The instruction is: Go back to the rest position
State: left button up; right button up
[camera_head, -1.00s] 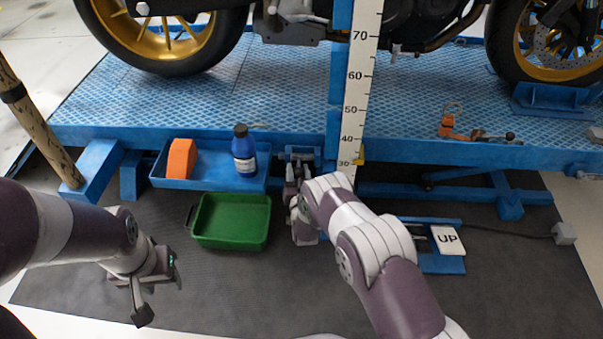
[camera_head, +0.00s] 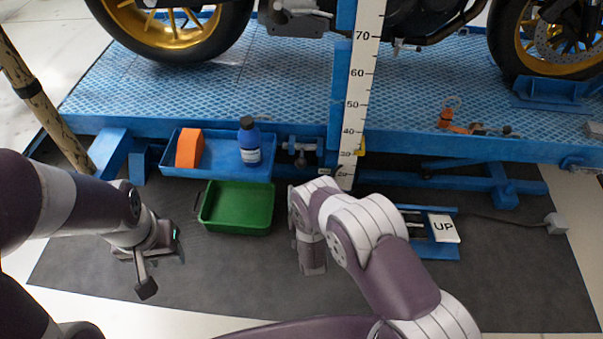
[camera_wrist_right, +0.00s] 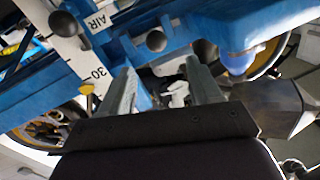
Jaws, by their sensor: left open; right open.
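My left gripper (camera_head: 146,272) hangs low over the dark mat, left of the green bin, holding nothing that I can see. My right arm reaches in from the bottom right of the head view. Its wrist is right of the green bin (camera_head: 238,208), in front of the lift's blue lever mechanism, and hides most of the right gripper there. In the right wrist view the right gripper (camera_wrist_right: 160,88) shows two fingers apart with nothing between them. They face the blue lift frame (camera_wrist_right: 225,25) and the white ruler (camera_wrist_right: 75,45).
A blue tray (camera_head: 223,172) on the lift's front holds an orange block (camera_head: 189,148) and a blue bottle (camera_head: 249,142). A motorcycle stands on the blue lift table (camera_head: 270,95). A pedal marked UP (camera_head: 444,229) lies right of my right arm. The dark mat (camera_head: 520,280) is clear at right.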

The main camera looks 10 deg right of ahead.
jog(key=shift+s, duration=0.3)
jog(key=shift+f, duration=0.1)
